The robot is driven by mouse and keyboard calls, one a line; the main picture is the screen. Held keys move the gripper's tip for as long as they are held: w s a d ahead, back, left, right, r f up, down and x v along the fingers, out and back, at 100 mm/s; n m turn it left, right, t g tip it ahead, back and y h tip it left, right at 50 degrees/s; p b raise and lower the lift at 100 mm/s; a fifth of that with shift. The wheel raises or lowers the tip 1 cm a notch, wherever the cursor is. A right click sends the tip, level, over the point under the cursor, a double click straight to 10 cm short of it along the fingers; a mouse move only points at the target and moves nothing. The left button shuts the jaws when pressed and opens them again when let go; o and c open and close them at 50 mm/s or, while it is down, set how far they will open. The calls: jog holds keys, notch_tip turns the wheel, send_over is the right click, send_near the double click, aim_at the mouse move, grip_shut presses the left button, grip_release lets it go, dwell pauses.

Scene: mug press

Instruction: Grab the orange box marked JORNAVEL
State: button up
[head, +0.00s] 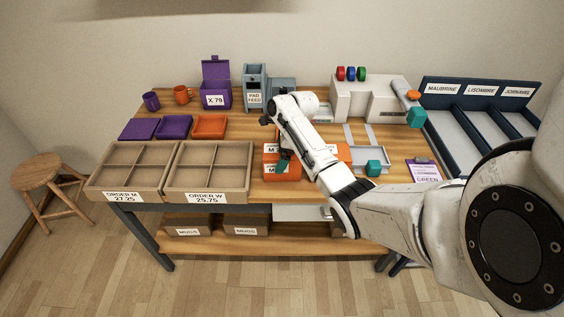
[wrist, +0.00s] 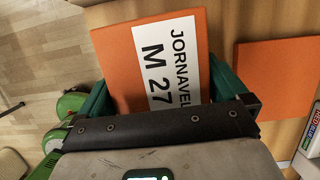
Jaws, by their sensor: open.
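The orange box marked JORNAVEL M 27 (wrist: 118,62) lies below my gripper in the wrist view, its white label facing up. My gripper (wrist: 160,92) is open, with one green finger at each side of the box. I cannot tell whether the fingers touch it. In the head view an orange box (head: 270,173) with a partly hidden label sits near the table's front edge, under my gripper (head: 282,163). My arm covers part of it.
A second orange box (wrist: 272,80) lies to the right in the wrist view. Two divided order trays (head: 138,165) stand left of the labelled box. A teal block (head: 374,168) and a purple clipboard (head: 424,171) are to the right. A dark three-lane rack (head: 480,120) stands beyond.

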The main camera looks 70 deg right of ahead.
jog(key=shift+f, duration=0.25)
dwell(0.5)
jog(key=shift+c, duration=0.2)
jog(key=c, duration=0.8)
